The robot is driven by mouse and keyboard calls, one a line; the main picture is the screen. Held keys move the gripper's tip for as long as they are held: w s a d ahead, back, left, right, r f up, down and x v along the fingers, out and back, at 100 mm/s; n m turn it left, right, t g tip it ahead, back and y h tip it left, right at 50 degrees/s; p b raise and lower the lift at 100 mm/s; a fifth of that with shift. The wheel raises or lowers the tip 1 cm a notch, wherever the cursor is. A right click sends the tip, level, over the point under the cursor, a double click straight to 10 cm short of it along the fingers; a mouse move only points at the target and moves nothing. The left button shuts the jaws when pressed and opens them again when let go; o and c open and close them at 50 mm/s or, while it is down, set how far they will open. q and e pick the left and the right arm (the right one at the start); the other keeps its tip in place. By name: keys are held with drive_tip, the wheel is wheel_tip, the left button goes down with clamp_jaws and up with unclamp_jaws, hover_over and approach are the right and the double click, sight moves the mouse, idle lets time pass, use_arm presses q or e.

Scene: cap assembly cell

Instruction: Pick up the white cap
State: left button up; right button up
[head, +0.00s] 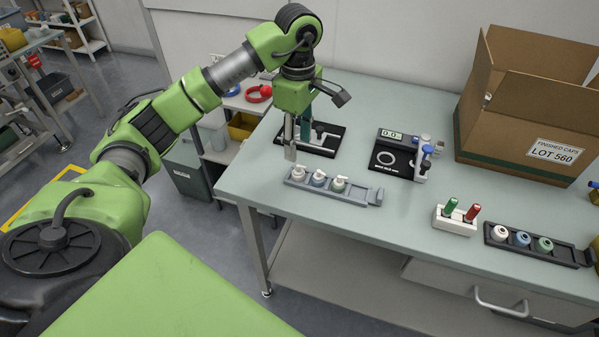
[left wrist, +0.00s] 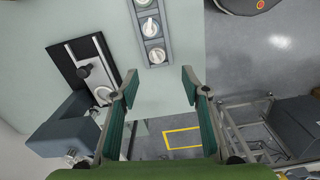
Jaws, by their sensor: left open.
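A grey tray (head: 332,191) on the table holds a row of small parts with white tops: a white one (head: 298,172), a bluish one (head: 319,178) and a greenish one (head: 340,184). The tray also shows in the left wrist view (left wrist: 151,44), beyond the fingertips. A black tray (head: 566,259) at the right holds a white cap-like piece (head: 502,232), a blue one (head: 522,238) and a green one (head: 544,244). My left gripper (head: 297,143) is open and empty, above the table near the left end of the grey tray; its fingers are spread in the left wrist view (left wrist: 160,78).
A black-based fixture (head: 325,140) stands behind the gripper. A gauge with a display (head: 397,155) is right of it. A marker stand (head: 455,220) and a large open carton (head: 525,135) are further right. The table's front edge is close to the grey tray.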

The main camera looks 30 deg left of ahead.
sight(299, 166)
use_arm(q)
wheel_tip(299, 166, down, 3)
drive_tip(key=shift+w, duration=0.1)
drive_tip(key=shift+w+f+p, duration=0.1)
drive_tip(key=shift+f+p, duration=0.35)
drive_tip(key=shift+f, duration=0.4)
wheel_tip(299, 166, down, 4)
drive_tip(key=shift+w+r+p, duration=0.1)
drive_tip(key=shift+r+p, duration=0.1)
drive_tip(key=shift+p, duration=0.5)
drive_tip(key=shift+f, duration=0.5)
drive_tip(key=c, duration=0.7)
use_arm(e)
drive_tip(key=r, duration=0.2)
drive_tip(key=shift+w+r, duration=0.2)
drive_tip(key=shift+r, duration=0.1)
